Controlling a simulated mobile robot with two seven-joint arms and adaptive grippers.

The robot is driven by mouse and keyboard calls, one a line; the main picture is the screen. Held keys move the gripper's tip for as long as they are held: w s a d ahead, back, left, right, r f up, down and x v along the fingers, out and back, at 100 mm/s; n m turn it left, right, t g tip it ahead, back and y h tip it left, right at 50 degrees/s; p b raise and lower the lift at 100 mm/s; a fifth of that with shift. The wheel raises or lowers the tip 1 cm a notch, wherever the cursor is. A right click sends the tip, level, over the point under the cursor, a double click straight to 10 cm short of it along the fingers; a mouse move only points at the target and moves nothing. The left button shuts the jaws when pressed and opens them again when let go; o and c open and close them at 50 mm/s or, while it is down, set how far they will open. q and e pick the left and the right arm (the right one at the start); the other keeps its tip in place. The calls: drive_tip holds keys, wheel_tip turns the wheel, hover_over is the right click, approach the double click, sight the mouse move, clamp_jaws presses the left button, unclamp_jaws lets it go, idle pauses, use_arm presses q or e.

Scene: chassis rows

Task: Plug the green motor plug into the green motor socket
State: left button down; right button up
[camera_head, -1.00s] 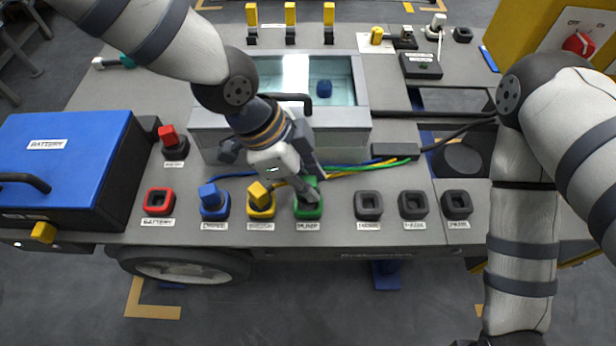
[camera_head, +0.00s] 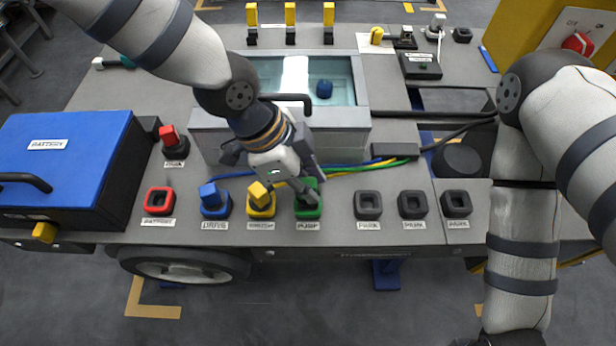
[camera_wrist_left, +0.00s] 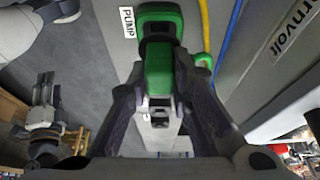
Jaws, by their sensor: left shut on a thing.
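The green socket (camera_head: 310,212), with a label reading PUMP, is in the front row of the grey bench; its rim also shows in the left wrist view (camera_wrist_left: 160,14). My left gripper (camera_head: 308,192) points down at this socket, shut on the green plug (camera_wrist_left: 159,68). In the left wrist view the plug sits between the fingers, its dark end against or over the socket opening. I cannot tell how deep it is in. In the head view the fingers hide most of the plug. My right arm reaches down at the right; its gripper is out of view.
A yellow plug (camera_head: 260,193) and a blue plug (camera_head: 209,196) stand in sockets just left. Empty dark sockets (camera_head: 368,205) lie to the right. Green, yellow and blue cables (camera_head: 350,168) run behind, near a water tank (camera_head: 345,118). A blue battery box (camera_head: 60,160) stands at left.

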use_arm(q)
drive_tip(key=shift+f, duration=1.05)
drive_tip(key=c, duration=1.4)
unclamp_jaws()
drive_tip(key=shift+o, duration=0.2)
drive_tip(key=v, duration=1.2)
